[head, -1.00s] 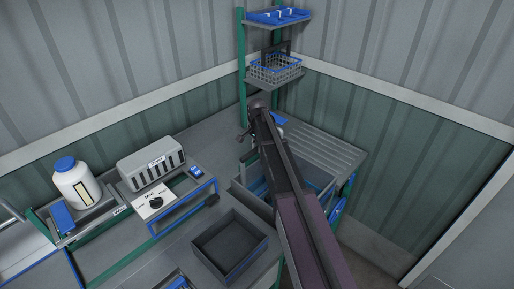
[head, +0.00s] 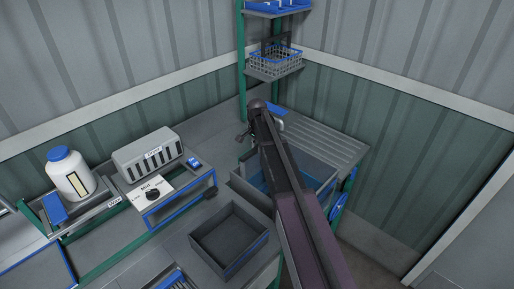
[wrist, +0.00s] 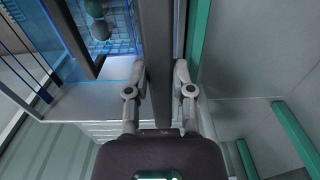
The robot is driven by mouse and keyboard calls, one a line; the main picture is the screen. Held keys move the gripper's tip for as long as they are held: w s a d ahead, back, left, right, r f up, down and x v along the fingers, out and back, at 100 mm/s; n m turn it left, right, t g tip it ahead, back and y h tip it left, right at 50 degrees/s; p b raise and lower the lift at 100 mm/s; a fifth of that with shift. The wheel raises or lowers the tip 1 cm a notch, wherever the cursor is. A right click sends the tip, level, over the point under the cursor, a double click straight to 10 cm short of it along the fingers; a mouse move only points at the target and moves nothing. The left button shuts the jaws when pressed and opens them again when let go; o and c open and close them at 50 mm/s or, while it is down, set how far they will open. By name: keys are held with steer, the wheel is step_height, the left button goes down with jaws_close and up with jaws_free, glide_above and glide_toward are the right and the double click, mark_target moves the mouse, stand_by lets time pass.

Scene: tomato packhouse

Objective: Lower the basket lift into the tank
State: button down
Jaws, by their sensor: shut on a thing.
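In the head view the grey tank (head: 323,160), with blue inside, is partly hidden by my arm. In the wrist view a blue-lit grid (wrist: 122,46) with rounded grey-green things lies at the upper left; I cannot tell whether it is the lift's basket. My gripper (wrist: 159,68) is shut on a long grey bar (wrist: 159,30) between its fingers. The bar runs up the picture beside a green upright (wrist: 199,35).
A shelf rack behind the tank holds a wire basket (head: 277,62). A ribbed drainboard (head: 325,140) lies right of my arm. An empty dark bin (head: 230,262) stands in front of the tank. A white bottle (head: 70,178) and a control box (head: 148,155) stand at left.

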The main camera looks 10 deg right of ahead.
steer(key=shift+s, duration=0.1)
steer(key=shift+c, duration=2.4)
jaws_free()
steer(key=shift+f, duration=0.1)
